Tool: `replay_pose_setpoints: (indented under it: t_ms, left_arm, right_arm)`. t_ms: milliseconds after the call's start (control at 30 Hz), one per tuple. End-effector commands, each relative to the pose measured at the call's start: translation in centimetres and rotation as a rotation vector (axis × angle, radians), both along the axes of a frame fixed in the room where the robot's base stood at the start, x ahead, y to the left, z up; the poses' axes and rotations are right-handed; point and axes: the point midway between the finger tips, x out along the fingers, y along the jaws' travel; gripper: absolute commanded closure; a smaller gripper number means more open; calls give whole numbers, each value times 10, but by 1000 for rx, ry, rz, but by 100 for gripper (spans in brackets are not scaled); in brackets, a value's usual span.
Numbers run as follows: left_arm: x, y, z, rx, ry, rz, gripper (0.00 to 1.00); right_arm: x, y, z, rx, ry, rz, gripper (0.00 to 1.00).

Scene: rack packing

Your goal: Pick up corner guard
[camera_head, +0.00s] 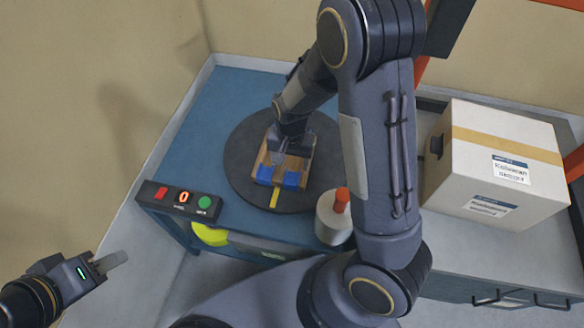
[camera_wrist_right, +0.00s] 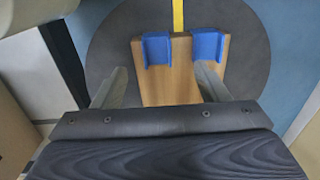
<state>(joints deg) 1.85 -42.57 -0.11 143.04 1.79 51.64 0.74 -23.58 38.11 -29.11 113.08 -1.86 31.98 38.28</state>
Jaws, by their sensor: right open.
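Two blue corner guards sit on the near corners of a wooden block (camera_wrist_right: 168,88): one on the left (camera_head: 264,174) and one on the right (camera_head: 292,180). They also show in the wrist view, one at left (camera_wrist_right: 155,50) and one at right (camera_wrist_right: 207,45). The block lies on a dark round turntable (camera_head: 240,165). My right gripper (camera_head: 285,152) is open and empty over the block. In the wrist view its fingers (camera_wrist_right: 160,72) are spread near the block's two sides; contact cannot be told. My left gripper (camera_head: 110,262) is at lower left, away from the bench, its fingers seen edge-on.
A button box (camera_head: 180,198) stands at the blue bench's (camera_head: 225,90) left front edge. A white cylinder with an orange top (camera_head: 333,222) is close to the turntable's right front. A taped carton (camera_head: 495,160) stands on the right counter. The bench's back left is clear.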

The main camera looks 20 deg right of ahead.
Motion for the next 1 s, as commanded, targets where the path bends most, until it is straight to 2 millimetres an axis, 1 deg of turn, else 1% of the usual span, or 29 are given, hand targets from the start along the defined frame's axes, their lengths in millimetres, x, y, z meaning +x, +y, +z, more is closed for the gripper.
replay_pose_setpoints:
  t_ms: [33, 367, 467, 600, 700, 800, 967, 1000]
  left_arm:
    - [0, 0, 0, 0, 0, 0, 64]
    - [0, 0, -2, 0, 0, 0, 64]
    - [0, 0, 0, 0, 0, 0, 64]
    - [0, 0, 1, 0, 0, 0, 64]
    - [0, 0, 1, 0, 0, 0, 64]
    - [0, 0, 1, 0, 0, 0, 64]
    - [0, 0, 1, 0, 0, 0, 64]
    - [0, 0, 1, 0, 0, 0, 64]
  right_arm:
    - [1, 0, -6, -16, 6, 1, 33]
    - [3, -2, -40, -30, 12, -7, 33]
    - [2, -5, -53, -29, 13, -8, 33]
    - [2, -7, -75, -29, 13, -6, 33]
    - [3, -7, -85, -28, 11, -5, 33]
    - [3, -7, -89, -28, 10, -5, 33]
    - [3, -7, -89, -28, 8, -4, 33]
    - [3, -7, -89, -28, 8, -4, 34]
